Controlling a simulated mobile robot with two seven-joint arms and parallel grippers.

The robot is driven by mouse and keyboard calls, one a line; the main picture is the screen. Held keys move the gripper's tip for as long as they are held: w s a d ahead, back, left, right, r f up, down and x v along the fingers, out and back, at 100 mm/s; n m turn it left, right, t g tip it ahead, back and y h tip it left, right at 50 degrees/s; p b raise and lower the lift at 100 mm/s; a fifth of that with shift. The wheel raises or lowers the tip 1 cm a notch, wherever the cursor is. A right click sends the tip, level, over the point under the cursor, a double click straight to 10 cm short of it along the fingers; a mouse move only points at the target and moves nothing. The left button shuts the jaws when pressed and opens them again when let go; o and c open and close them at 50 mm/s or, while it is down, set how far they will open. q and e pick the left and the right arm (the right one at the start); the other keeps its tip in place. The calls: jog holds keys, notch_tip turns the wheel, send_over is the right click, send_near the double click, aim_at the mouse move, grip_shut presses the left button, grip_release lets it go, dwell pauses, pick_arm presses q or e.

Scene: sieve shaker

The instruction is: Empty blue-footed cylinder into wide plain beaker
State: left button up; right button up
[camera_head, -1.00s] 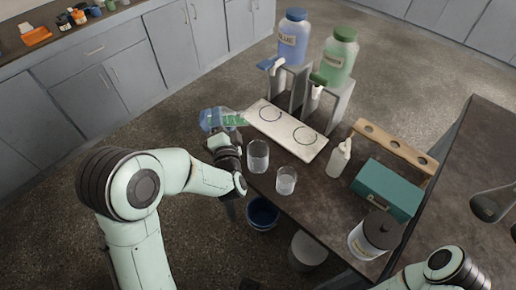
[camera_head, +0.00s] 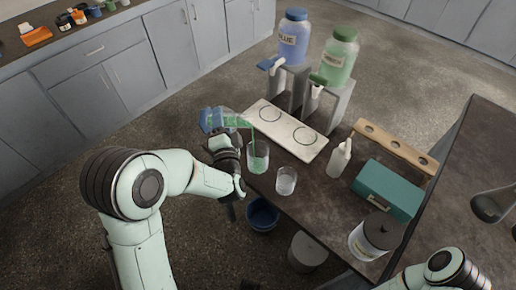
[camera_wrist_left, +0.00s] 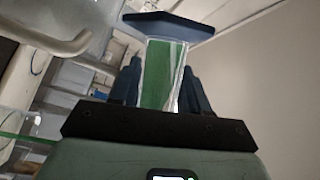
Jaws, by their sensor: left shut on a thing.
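The blue-footed cylinder (camera_head: 232,121) lies tipped almost level in my left gripper (camera_head: 226,141), its blue foot (camera_head: 208,121) to the left and its mouth to the right. Green liquid runs from its mouth in a thin stream into the wider clear beaker (camera_head: 258,160), where some green shows. In the left wrist view my left gripper (camera_wrist_left: 166,92) is shut on the cylinder (camera_wrist_left: 155,75), with green liquid inside and the dark blue foot (camera_wrist_left: 168,27) at the top. A smaller clear beaker (camera_head: 286,180) stands to the right. My right gripper is not in view.
A white plate with two rings (camera_head: 288,131) lies behind the beakers. Blue (camera_head: 293,40) and green (camera_head: 339,57) jugs stand on raised stands. A blue bucket (camera_head: 263,214) is below the table edge.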

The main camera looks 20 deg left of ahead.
pick_arm(q)
jog(key=shift+d+m+t, duration=0.4)
jog(key=shift+m, duration=0.4)
dwell(1.4)
jog(key=shift+w+d+f+m+t+b, duration=0.1)
jog(key=shift+f+m+t+b, duration=0.4)
jog(key=shift+f+m+b, duration=0.5)
dwell(1.5)
jog(key=shift+r, duration=0.15)
